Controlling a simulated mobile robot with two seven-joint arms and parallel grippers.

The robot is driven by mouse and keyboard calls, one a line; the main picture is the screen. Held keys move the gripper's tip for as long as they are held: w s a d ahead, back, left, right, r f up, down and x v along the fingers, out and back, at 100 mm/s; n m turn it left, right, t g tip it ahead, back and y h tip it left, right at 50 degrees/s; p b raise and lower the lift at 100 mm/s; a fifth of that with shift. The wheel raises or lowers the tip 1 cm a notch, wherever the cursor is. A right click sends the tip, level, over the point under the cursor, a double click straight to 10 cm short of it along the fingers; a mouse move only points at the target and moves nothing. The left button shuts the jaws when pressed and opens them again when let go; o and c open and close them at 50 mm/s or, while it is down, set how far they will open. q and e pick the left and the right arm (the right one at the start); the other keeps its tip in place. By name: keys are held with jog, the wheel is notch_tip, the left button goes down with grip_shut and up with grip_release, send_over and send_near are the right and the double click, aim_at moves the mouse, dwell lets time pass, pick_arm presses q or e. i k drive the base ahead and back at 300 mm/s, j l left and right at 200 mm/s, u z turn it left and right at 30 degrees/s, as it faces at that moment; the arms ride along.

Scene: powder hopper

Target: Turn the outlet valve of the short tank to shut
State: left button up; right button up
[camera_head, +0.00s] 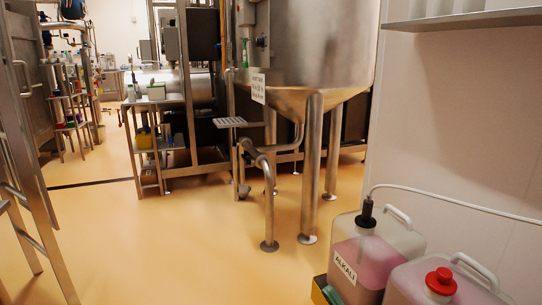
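A large steel tank (318,45) with a conical bottom stands on legs at the upper middle; its top is cut off by the picture edge. I cannot tell whether it is the short tank. A small green part (245,53) shows at its left side, too small to identify. Bent steel pipes (268,185) run below and in front of it. I cannot make out an outlet valve or its handle. Neither of my grippers is in view.
An ALKALI canister (348,265) and a red-capped canister (440,285) stand at the lower right, by the wall. A steel rack (150,98) stands left of the tank, and a ladder-like frame (25,160) at the far left. The yellow floor (150,245) between is clear.

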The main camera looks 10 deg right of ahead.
aim_at(247, 161)
jog(key=i+j+z, duration=0.2)
jog(key=i, duration=1.9)
jog(key=l+u, duration=0.25)
jog(key=i+j+u, duration=0.2)
jog(key=u, duration=0.15)
jog(key=i+u, duration=0.35)
jog(key=i, duration=2.7)
jog(key=i+j+z, duration=0.2)
jog(key=i, duration=0.35)
jog(key=i+j+z, duration=0.25)
jog(key=i, duration=0.25)
jog(key=l+z, duration=0.1)
jog(key=z, duration=1.4)
